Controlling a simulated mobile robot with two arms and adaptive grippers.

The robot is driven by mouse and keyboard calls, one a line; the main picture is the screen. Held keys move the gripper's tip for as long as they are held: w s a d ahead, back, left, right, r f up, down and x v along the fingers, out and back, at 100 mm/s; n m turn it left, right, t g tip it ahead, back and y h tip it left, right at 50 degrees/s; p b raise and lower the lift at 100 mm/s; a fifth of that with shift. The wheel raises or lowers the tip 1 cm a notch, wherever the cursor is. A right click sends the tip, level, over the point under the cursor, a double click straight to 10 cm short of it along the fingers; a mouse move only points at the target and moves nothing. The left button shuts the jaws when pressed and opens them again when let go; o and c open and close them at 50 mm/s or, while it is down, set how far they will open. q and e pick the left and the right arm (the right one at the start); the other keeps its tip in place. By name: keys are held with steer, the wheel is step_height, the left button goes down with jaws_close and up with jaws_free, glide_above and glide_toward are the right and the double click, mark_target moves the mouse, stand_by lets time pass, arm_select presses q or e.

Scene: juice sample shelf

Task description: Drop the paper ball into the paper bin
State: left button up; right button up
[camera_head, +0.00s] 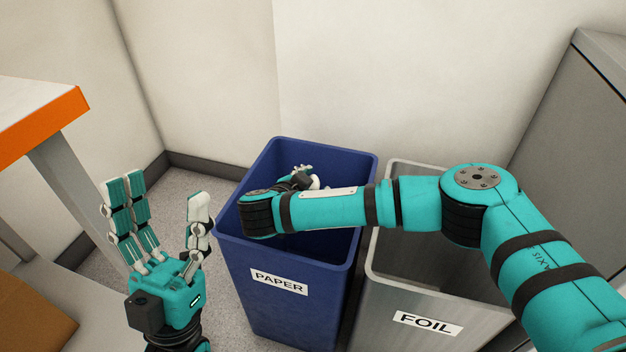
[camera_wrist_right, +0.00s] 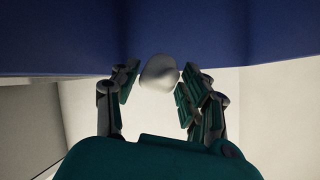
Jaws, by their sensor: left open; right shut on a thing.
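The paper bin (camera_head: 294,300) is blue, open at the top and labelled PAPER. My right arm reaches across it from the right, and my right gripper (camera_head: 303,178) is over its opening, mostly hidden behind my own wrist. In the right wrist view the paper ball (camera_wrist_right: 159,72) is pale and rounded, held between the fingertips of my right gripper (camera_wrist_right: 157,82). The blue bin wall (camera_wrist_right: 60,35) fills the top of that view. My left gripper (camera_head: 165,222) is open and empty, to the left of the paper bin, fingers pointing up.
A grey metal bin (camera_head: 420,323) labelled FOIL stands right beside the paper bin. A table with an orange edge (camera_head: 45,125) is at the left, with a cardboard box (camera_head: 35,310) below. A grey cabinet (camera_head: 580,110) stands at the right. Walls close off the back.

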steer(key=o, duration=1)
steer(key=shift+v, duration=3.8)
